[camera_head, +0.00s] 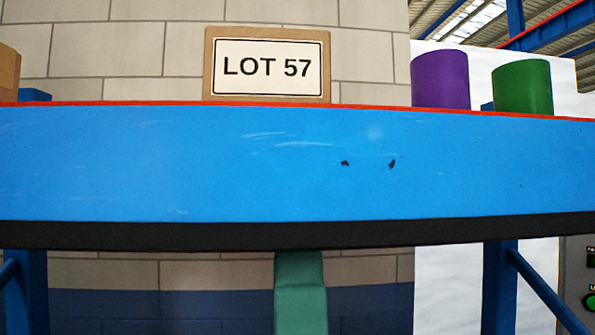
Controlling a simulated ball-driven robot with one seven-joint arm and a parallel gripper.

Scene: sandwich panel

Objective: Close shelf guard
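A wide blue panel (240,165) spans the whole head view at mid height. It has a red top edge, a dark lower band, light scratches and two small dark marks. It looks like the front of a shelf, and I cannot tell whether it is the shelf guard itself. No handle, hinge or latch shows on it. My gripper is not visible. A green block-like part (300,295) shows below the panel at the centre, its top meeting the dark band; I cannot tell what it belongs to.
A "LOT 57" sign (267,67), a purple cylinder (440,79), a green cylinder (523,87) and a brown box (8,70) show above the panel's top edge. Blue posts stand below at left (28,295) and right (499,285). A dark control box (577,275) is at the right edge.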

